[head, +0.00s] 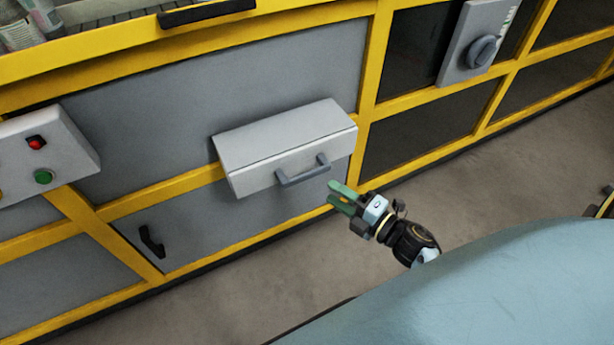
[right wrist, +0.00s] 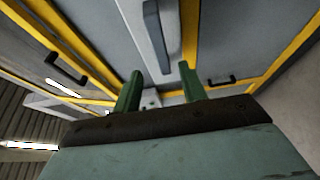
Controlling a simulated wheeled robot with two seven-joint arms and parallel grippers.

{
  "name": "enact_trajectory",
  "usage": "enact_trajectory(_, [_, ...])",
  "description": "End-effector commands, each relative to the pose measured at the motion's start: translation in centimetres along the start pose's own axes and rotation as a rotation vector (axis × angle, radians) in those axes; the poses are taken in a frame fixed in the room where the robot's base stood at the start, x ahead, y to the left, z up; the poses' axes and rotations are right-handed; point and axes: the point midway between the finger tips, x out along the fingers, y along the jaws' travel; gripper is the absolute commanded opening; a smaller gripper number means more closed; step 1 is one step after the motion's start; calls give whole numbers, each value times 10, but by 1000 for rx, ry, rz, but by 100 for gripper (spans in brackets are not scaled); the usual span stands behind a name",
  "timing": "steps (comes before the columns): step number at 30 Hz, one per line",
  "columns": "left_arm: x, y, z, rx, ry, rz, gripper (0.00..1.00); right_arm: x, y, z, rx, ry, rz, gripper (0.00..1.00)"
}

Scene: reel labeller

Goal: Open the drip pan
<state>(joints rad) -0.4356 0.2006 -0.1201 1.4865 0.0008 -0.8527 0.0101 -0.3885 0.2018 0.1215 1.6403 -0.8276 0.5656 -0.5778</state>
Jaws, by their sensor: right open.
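The drip pan (head: 285,146) is a light grey box-shaped drawer on the front of the yellow-framed machine. Its grey bar handle (head: 302,172) is on its front face. I cannot tell whether the pan stands out from being pulled or is simply shaped that way. My right gripper (head: 338,194), with green fingers, is open and empty, just below and right of the handle and apart from it. In the right wrist view the handle (right wrist: 156,38) is ahead, beyond the two spread fingers (right wrist: 160,85). My left gripper is not in view.
A control box (head: 45,155) with red and green buttons is at the left. A rotary switch box (head: 480,45) is at the upper right. A cabinet door with a black handle (head: 151,242) is low at the left. The floor (head: 240,300) in front is clear.

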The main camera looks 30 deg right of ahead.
Motion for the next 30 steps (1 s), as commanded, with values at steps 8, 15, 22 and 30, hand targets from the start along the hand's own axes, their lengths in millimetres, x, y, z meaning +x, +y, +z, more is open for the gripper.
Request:
enact_trajectory(8, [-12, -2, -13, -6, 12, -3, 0, 60, -1, 1, 2, -1, 2, 42])
enact_trajectory(15, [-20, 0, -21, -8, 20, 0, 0, 89, -1, 0, 4, -1, 0, 42])
enact_trajectory(22, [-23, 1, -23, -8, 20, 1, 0, 94, -1, 0, 3, -2, -2, 42])
enact_trajectory(30, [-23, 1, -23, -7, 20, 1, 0, 94, -1, 0, 4, -2, -2, 26])
